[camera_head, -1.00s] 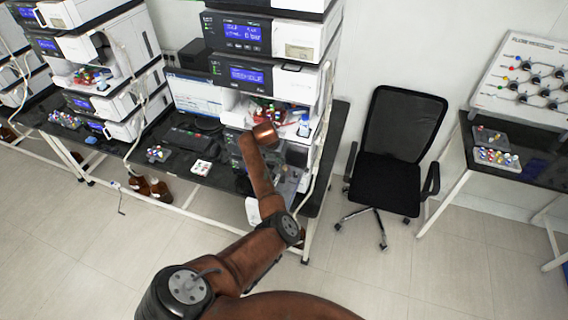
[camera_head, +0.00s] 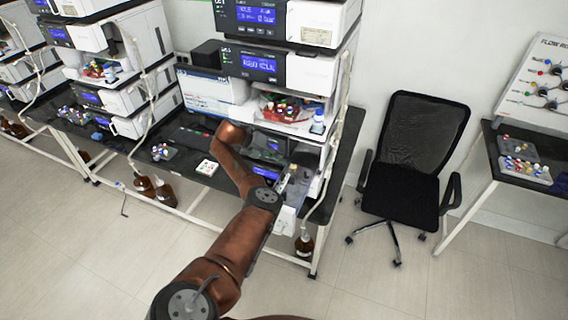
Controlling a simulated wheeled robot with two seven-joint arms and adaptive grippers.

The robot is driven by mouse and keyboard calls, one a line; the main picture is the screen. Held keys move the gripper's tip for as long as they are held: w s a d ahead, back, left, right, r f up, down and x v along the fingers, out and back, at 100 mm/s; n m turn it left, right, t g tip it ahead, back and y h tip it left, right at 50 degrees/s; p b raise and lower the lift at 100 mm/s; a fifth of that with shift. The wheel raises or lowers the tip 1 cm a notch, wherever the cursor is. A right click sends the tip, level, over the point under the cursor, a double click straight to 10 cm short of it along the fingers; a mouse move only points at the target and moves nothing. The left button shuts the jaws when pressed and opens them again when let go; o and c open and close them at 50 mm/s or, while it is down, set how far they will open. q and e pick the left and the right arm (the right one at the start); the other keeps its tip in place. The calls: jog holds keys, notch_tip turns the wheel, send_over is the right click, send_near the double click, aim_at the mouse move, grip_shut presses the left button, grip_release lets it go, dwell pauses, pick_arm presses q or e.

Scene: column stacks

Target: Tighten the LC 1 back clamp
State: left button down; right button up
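The nearest instrument stack (camera_head: 318,65) stands in the middle of the head view, on the dark bench. Its lower units have an open front bay (camera_head: 272,147), partly covered by my arm. I cannot make out a back clamp or its state; that area is small and partly hidden. My brown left arm (camera_head: 232,255) rises from the bottom and bends up to the stack's lower front. Its far end (camera_head: 231,134) is in front of the bay's left side. The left gripper's fingers cannot be made out. My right gripper is not in view.
A tray of colored-cap vials and bottles (camera_head: 285,108) sits in the stack's upper bay. A black office chair (camera_head: 408,200) stands to the right. Brown bottles (camera_head: 304,243) stand under the bench. More stacks (camera_head: 115,85) are at the left. The floor in front is clear.

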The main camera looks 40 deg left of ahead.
pick_arm(q)
jog(key=shift+f, duration=0.15)
jog(key=c, duration=2.6)
grip_release()
jog(key=o, duration=0.4)
jog(key=shift+v, duration=3.85)
jog(key=shift+s+f, duration=0.1)
jog(key=shift+f, duration=0.05)
